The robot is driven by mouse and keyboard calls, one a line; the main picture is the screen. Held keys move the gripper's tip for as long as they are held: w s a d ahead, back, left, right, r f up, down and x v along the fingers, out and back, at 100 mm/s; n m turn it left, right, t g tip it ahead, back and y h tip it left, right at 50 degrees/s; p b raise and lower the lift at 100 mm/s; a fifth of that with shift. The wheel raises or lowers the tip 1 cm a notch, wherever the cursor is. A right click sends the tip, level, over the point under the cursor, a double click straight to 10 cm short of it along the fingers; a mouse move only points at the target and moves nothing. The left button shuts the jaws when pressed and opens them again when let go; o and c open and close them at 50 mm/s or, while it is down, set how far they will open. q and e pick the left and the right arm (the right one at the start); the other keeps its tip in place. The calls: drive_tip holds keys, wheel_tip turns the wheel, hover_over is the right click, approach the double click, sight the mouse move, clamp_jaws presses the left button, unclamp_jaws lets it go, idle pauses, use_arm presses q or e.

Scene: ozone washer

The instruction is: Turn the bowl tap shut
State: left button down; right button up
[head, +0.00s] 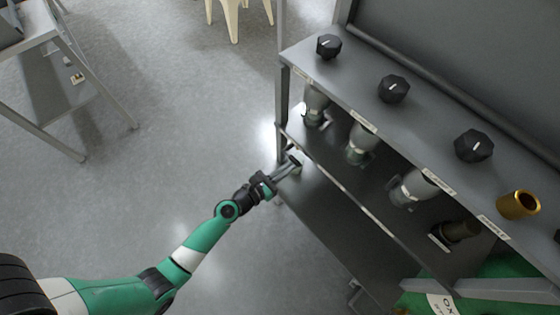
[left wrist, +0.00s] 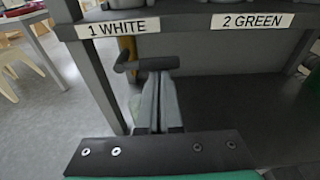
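In the head view my left gripper (head: 291,164) is at the near left corner of the rack, below the upper shelf, and covers most of the tap. My right gripper is not in view.
The rack's top panel carries black knobs (head: 393,89) and a brass cup-like part (head: 518,204). Several grey-and-clear fittings (head: 361,143) hang beneath it. Labels (left wrist: 118,28) line the shelf edge. A rack post (left wrist: 95,75) stands left of the fingers. Open floor (head: 170,130) lies left.

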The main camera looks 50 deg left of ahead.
use_arm(q)
drive_tip(key=shift+r, duration=0.3)
wheel_tip(320, 180, down, 5)
drive_tip(key=b, duration=0.5)
drive_tip(key=s+r+p, duration=0.2)
drive_tip(key=s, duration=0.7)
drive_tip(key=shift+s+a, duration=0.15)
